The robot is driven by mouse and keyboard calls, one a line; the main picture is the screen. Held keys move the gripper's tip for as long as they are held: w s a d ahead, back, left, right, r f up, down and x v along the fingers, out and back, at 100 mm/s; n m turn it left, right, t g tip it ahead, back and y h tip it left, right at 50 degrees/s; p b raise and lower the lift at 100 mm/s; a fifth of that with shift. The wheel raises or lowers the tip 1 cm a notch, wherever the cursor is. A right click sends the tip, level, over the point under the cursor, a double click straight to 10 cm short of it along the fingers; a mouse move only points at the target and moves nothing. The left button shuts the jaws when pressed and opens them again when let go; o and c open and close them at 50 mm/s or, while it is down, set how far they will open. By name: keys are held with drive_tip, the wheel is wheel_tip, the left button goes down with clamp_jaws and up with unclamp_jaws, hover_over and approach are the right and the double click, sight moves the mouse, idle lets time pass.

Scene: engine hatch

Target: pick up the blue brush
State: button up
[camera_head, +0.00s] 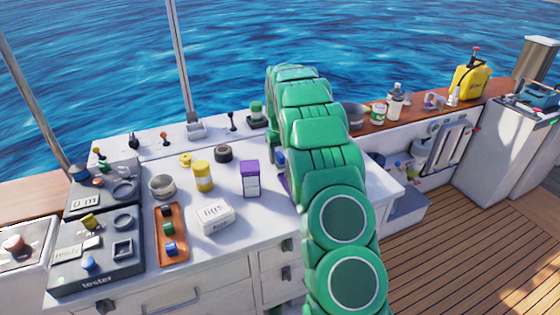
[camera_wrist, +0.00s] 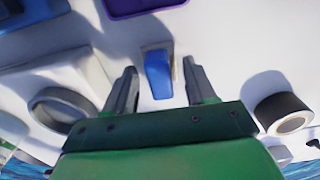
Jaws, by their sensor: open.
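The blue brush (camera_wrist: 158,76) shows in the wrist view as a small blue block with a pale edge on the white counter. In the head view a bit of blue (camera_head: 281,157) shows beside my green arm, and the rest there is hidden. My gripper (camera_wrist: 160,66) is open, with one dark finger on each side of the brush in the wrist view. A gap shows on both sides, and nothing is held. I cannot tell the height of the fingertips above the counter. The arm hides the gripper in the head view.
A purple tray (camera_wrist: 148,4) lies just beyond the brush. A black roll (camera_wrist: 284,113) and a grey ring (camera_wrist: 62,107) flank the gripper. In the head view a purple-topped box (camera_head: 250,179) and a white box (camera_head: 214,216) stand on the counter to the left.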

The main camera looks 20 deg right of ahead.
clamp_jaws()
idle(0.3)
